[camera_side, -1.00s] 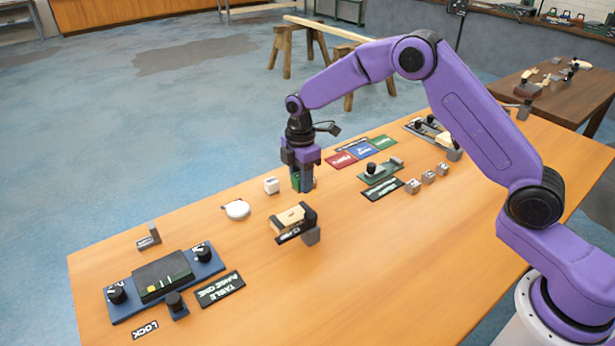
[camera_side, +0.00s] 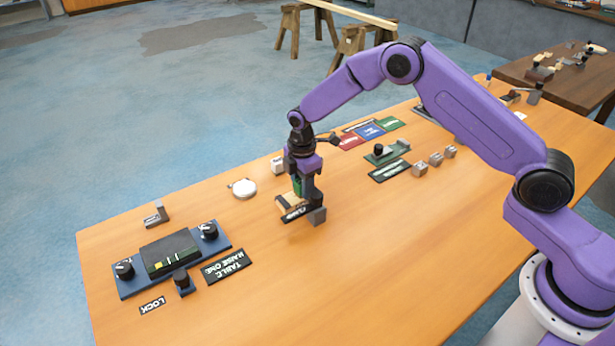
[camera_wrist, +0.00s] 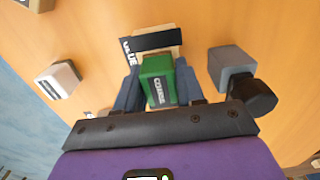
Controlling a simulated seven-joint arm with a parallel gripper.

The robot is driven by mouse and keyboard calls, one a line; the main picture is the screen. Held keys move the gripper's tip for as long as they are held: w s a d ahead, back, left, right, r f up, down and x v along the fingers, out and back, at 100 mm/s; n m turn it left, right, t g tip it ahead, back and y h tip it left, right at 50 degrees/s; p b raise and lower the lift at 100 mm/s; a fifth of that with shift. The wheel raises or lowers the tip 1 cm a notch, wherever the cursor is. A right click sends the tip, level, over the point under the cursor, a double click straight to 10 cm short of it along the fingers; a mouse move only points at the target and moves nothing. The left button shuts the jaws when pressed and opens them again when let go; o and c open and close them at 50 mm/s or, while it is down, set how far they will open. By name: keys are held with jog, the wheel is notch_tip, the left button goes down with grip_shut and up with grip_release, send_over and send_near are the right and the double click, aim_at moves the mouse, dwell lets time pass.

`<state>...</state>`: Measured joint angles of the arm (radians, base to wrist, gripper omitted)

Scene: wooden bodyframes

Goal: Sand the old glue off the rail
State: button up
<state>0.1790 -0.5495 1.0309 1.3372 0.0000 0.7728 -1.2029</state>
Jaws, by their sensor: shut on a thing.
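My gripper (camera_side: 303,190) is shut on a green block (camera_wrist: 157,82) with a label that seems to read "COARSE". The block is between the two fingers in the wrist view. A short pale wooden rail (camera_side: 286,201) lies under and beside the block in the side view, partly hidden by the gripper. A black label (camera_wrist: 150,42), apparently reading "GLUE", lies along it. A grey clamp-like block (camera_side: 318,216) with a black knob (camera_wrist: 252,97) stands at the rail's right end. I cannot tell whether the green block touches the rail.
A white block (camera_side: 277,165) and a round white disc (camera_side: 244,188) are to the left. A blue control panel (camera_side: 170,258) stands front left. Red, blue and green cards (camera_side: 369,131), a green fixture (camera_side: 387,153) and small grey blocks (camera_side: 436,159) are to the right.

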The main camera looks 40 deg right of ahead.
aim_at(288, 200)
jog(key=shift+a, duration=2.3)
jog(key=shift+d, duration=3.2)
jog(key=shift+a+r, duration=0.1)
jog(key=shift+r, duration=4)
